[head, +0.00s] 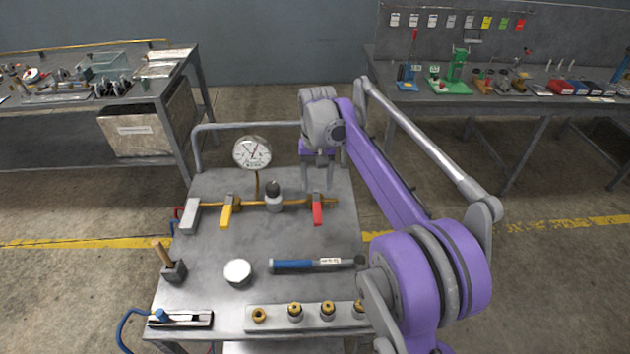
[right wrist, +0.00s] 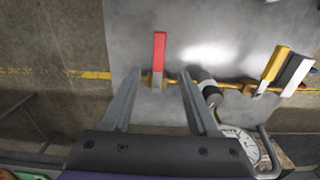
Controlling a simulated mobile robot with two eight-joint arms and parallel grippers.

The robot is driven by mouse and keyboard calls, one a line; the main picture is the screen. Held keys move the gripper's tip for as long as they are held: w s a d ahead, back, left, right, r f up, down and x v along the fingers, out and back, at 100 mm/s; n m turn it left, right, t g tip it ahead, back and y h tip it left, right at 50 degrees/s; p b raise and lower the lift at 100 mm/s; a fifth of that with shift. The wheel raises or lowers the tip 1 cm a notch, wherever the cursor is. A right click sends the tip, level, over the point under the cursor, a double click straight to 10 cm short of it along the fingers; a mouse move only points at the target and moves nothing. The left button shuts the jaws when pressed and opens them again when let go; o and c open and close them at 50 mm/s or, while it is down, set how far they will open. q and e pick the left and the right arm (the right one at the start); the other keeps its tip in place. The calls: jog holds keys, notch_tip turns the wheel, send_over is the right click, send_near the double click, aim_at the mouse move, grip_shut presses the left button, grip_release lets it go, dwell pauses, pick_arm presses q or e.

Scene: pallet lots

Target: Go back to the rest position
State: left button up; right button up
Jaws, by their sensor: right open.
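My right gripper (head: 318,182) hangs over the back right of the grey cart top (head: 215,255), fingers pointing down. It is open and empty. The red valve handle (head: 317,208) stands on the brass pipe just in front of it. In the right wrist view the red handle (right wrist: 159,58) shows between and beyond the two spread fingers (right wrist: 158,95), with no visible contact. My left gripper is in no view.
On the cart are a pressure gauge (head: 252,152), yellow-handled valve (head: 227,210), blue-handled tool (head: 300,264), round tin (head: 238,272) and a strip of brass fittings (head: 295,312). A rail (head: 250,126) edges the back. Benches stand left (head: 165,80) and right (head: 545,112).

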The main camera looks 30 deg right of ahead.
jog(key=s+a+f+n+t+p, duration=0.1)
jog(key=s+a+f+n, duration=0.1)
jog(key=s+a, duration=0.3)
jog(key=s+a+f+n+t, duration=0.2)
jog(key=s+a, duration=0.3)
jog(key=s, duration=0.6)
jog(key=s+a+f+n+t+p, duration=0.1)
jog(key=s+a+f+n+t, duration=0.1)
jog(key=s+a, duration=0.3)
jog(key=s, duration=0.3)
jog(key=shift+s+a+f+p, duration=0.3)
jog(key=shift+s+f, duration=0.05)
jog(key=shift+s, duration=0.05)
